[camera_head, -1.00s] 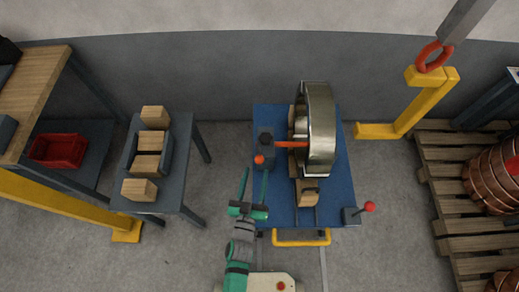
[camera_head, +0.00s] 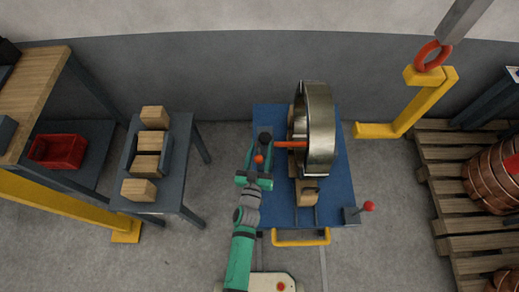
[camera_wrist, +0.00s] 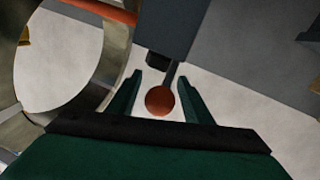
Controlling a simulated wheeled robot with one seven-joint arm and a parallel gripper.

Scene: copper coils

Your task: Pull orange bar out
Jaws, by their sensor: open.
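The orange bar (camera_head: 290,144) runs sideways from a dark post block (camera_head: 265,140) on the left of the blue table into the upright metal ring (camera_head: 320,130). It also shows at the top left of the wrist view (camera_wrist: 103,11). An orange-red ball knob (camera_head: 259,159) sits by the post. My green gripper (camera_head: 256,166) is at the knob. In the wrist view the knob (camera_wrist: 160,100) lies between the open fingers of my gripper (camera_wrist: 160,90), with visible gaps on both sides. The bar's end inside the ring is hard to make out.
Wooden blocks (camera_head: 307,192) support the ring on the blue table (camera_head: 340,180). A red-knobbed lever (camera_head: 368,206) stands at the table's right corner. A side table (camera_head: 183,130) with several wooden blocks is left, a yellow hook stand (camera_head: 420,100) right. Floor between the tables is clear.

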